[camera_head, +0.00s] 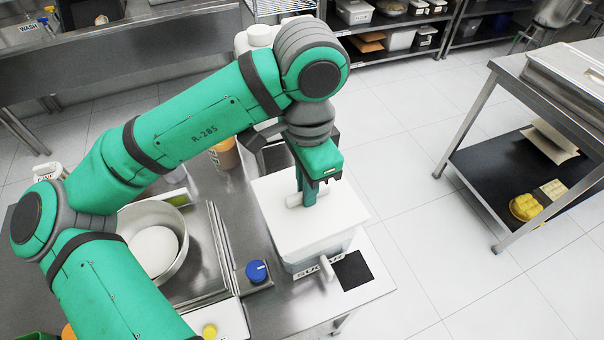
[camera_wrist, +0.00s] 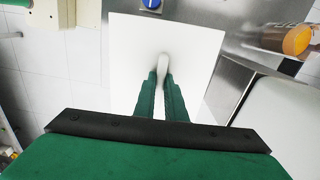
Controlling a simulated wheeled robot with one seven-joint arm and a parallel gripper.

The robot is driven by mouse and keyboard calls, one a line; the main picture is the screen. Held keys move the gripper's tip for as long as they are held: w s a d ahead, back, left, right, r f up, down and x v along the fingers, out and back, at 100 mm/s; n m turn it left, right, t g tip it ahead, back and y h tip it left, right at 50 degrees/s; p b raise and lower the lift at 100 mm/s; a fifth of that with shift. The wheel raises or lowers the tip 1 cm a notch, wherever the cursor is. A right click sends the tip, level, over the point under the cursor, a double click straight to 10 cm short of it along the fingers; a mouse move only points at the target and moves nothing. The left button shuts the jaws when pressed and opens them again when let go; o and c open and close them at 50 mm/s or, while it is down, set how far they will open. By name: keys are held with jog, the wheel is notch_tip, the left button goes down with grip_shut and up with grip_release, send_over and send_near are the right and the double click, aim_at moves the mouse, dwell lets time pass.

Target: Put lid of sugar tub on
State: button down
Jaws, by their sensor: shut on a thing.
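The sugar tub (camera_head: 318,261) stands on the right end of the steel table; part of its label shows low on its front. The white square lid (camera_head: 318,228) covers the tub's top from the head view; I cannot tell whether it is fully seated. My gripper (camera_head: 308,196) points down at the lid. It is shut on the lid's white bar handle (camera_head: 293,201). In the wrist view the green fingers (camera_wrist: 163,82) close on the handle (camera_wrist: 164,62) and the lid (camera_wrist: 195,42) spreads out beneath them. The tub is hidden there.
A blue knob (camera_head: 257,271) is left of the tub. A white scoop handle (camera_head: 327,268) and a black square (camera_head: 352,270) lie at its front. A steel bowl with dough (camera_head: 153,250) is further left. An orange-capped jar (camera_wrist: 296,40) shows in the wrist view.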

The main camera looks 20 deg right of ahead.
aim_at(305, 209)
jog(key=shift+a, duration=0.1)
jog(key=shift+a+f, duration=0.1)
jog(key=shift+f, duration=2.45)
jog(key=shift+f, duration=1)
jog(key=c, duration=1.7)
grip_release()
jog(key=shift+c, duration=0.2)
notch_tip(305, 209, up, 11)
jog(key=shift+f, duration=0.1)
jog(key=shift+s, duration=0.15)
